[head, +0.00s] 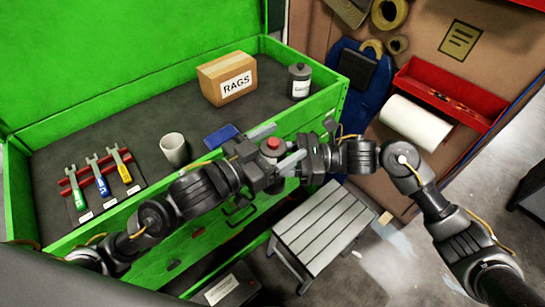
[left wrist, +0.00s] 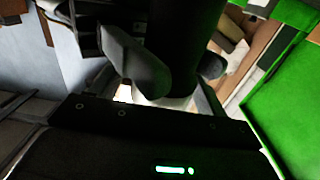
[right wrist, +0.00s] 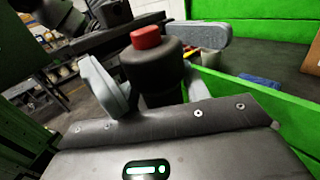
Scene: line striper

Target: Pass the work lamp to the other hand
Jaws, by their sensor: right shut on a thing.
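The work lamp (head: 271,148), a dark cylinder with a red cap, is held in the air in front of the green bench. My right gripper (head: 289,158) is shut on it. The right wrist view shows the lamp (right wrist: 152,72) upright between my right fingers. My left gripper (head: 288,141) is at the lamp from the opposite side, its pale fingers spread apart on either side of it. In the left wrist view the dark lamp body (left wrist: 172,45) fills the space between my left fingers. Whether those fingers touch it, I cannot tell.
The green workbench (head: 330,100) carries a RAGS box (head: 227,78), a dark canister (head: 299,82), a cup (head: 174,150), a blue item (head: 222,136) and a tool rack (head: 95,187). A grey step stool (head: 322,225) stands below. A red tray (head: 450,93) and paper roll (head: 415,124) are at right.

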